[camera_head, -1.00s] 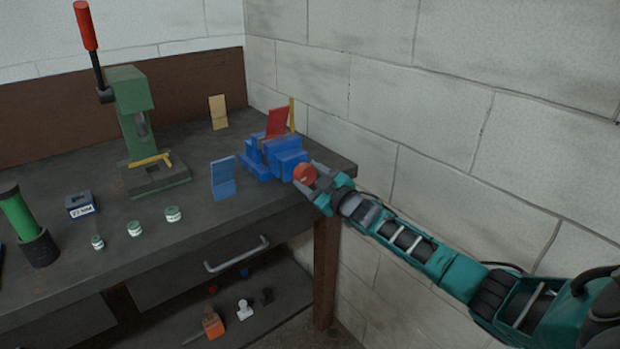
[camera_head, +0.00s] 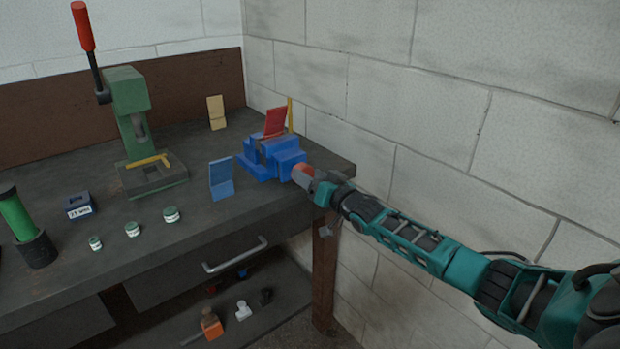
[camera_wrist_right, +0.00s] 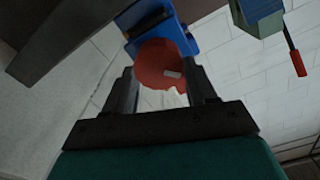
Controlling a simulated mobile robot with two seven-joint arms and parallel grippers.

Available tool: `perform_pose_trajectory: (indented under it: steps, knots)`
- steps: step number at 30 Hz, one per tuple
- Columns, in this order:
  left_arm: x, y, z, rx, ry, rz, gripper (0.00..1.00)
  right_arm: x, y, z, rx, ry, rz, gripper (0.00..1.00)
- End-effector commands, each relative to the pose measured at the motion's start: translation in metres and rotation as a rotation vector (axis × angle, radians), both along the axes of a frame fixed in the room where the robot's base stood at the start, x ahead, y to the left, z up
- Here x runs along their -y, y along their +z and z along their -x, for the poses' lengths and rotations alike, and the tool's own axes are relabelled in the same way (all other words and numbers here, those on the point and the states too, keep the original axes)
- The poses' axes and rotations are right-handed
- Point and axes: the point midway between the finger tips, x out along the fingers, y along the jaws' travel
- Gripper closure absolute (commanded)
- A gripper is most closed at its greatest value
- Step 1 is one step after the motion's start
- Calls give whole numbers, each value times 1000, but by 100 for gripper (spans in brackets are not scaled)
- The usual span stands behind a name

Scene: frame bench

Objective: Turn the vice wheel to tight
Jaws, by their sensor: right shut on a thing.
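The blue vice (camera_head: 274,158) stands at the right end of the bench, with a red plate (camera_head: 275,122) upright at its jaws. Its red wheel (camera_head: 303,172) faces the front right and is partly hidden by my gripper. My right gripper (camera_head: 309,175) is shut on the wheel. In the right wrist view the wheel (camera_wrist_right: 160,65) sits between the two dark fingers (camera_wrist_right: 165,88), with the blue vice body behind it. A small pale mark shows on the wheel. My left gripper is not in view.
A green press (camera_head: 135,130) with a red-handled lever stands farther left. Several small jars (camera_head: 171,214) line the bench front. A drawer handle (camera_head: 236,255) sticks out below. The block wall (camera_head: 450,130) is close on the right.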

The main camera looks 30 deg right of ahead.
Motion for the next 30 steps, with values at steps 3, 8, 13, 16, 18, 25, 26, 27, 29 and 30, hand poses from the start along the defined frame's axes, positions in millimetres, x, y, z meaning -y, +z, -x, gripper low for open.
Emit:
perform_pose_trajectory:
  steps: [3,8,13,16,18,25,26,27,29,30]
  knots:
    - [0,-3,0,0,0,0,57,-1,-10,2,-27,0,-111,74]
    - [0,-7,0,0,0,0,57,-1,-11,2,-38,0,-263,74]
    - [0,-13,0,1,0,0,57,0,-11,2,-49,-1,-417,74]
    - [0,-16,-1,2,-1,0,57,0,-11,2,-56,-1,-500,74]
    - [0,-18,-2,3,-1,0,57,0,-12,2,-60,-1,-554,74]
    - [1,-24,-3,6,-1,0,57,1,-12,2,-71,-3,-689,74]
    - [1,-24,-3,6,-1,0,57,1,-12,2,-72,-3,-701,74]
    - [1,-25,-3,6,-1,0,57,1,-11,2,-73,-3,-714,74]
    - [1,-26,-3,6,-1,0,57,1,-11,2,-75,-3,-735,74]
    - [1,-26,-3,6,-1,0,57,1,-11,2,-75,-3,-746,74]
